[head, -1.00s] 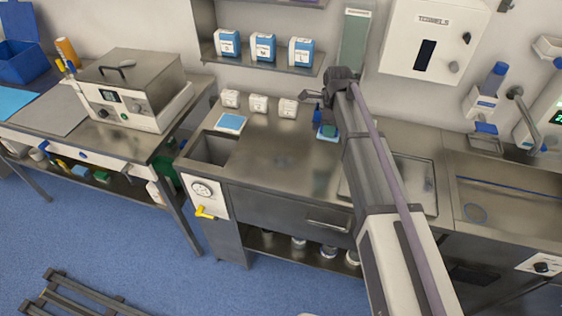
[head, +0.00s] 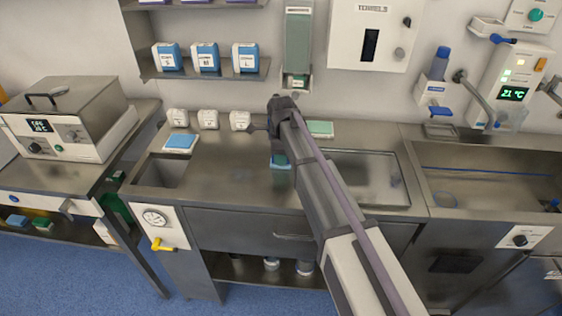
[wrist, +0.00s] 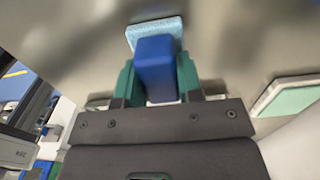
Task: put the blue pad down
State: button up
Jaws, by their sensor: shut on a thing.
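My gripper (wrist: 158,82) is shut on the blue pad's dark blue block, with a green finger on each side in the wrist view. The pad's light blue layer (wrist: 153,31) shows beyond the block, against a blurred grey surface.
A pale green pad (head: 320,129) lies at the counter's back, right of my gripper; a light blue one (head: 181,141) lies at left. Small white boxes (head: 208,119) stand along the back. A sink basin (head: 163,171) is at left and a shallow tray (head: 365,178) at right.

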jog(key=o, duration=0.4)
jog(key=shift+f, duration=0.1)
jog(key=o, duration=0.5)
notch_tip(320, 180, up, 12)
jog(key=p, duration=1.2)
jog(key=shift+r, duration=0.25)
